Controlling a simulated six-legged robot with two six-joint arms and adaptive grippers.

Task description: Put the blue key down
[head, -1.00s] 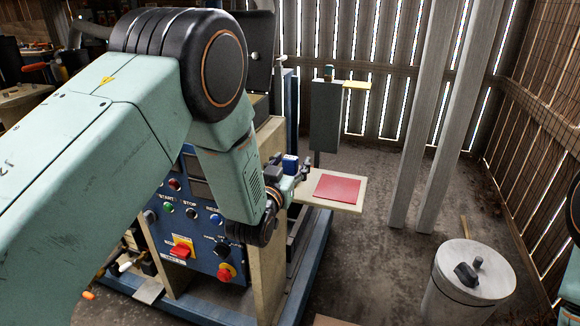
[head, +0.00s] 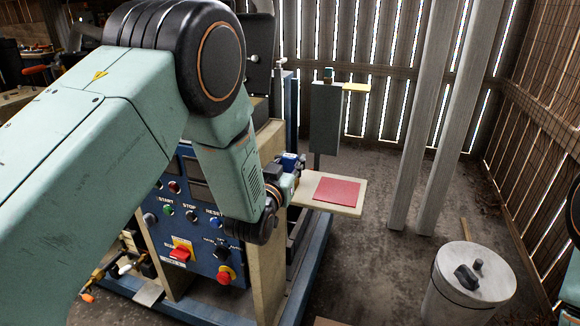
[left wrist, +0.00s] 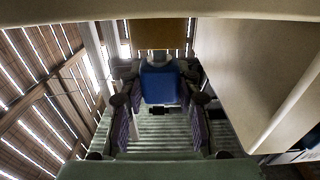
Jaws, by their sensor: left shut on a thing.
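My left gripper (head: 286,166) is shut on the blue key (head: 292,160) beside the control panel's right side. In the left wrist view the key (left wrist: 160,84) sits between the two fingers, its blue body facing the camera. In the head view much of the key is hidden by the gripper. A pale shelf (head: 345,211) with a red pad (head: 337,190) on it lies just right of the gripper. The key appears off the pad, at the shelf's left end; I cannot tell its exact height. My right gripper is not in view.
A blue control panel (head: 200,245) with several buttons stands below my left arm. Two grey posts (head: 455,110) and a pale drum (head: 470,285) stand to the right, with open floor between.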

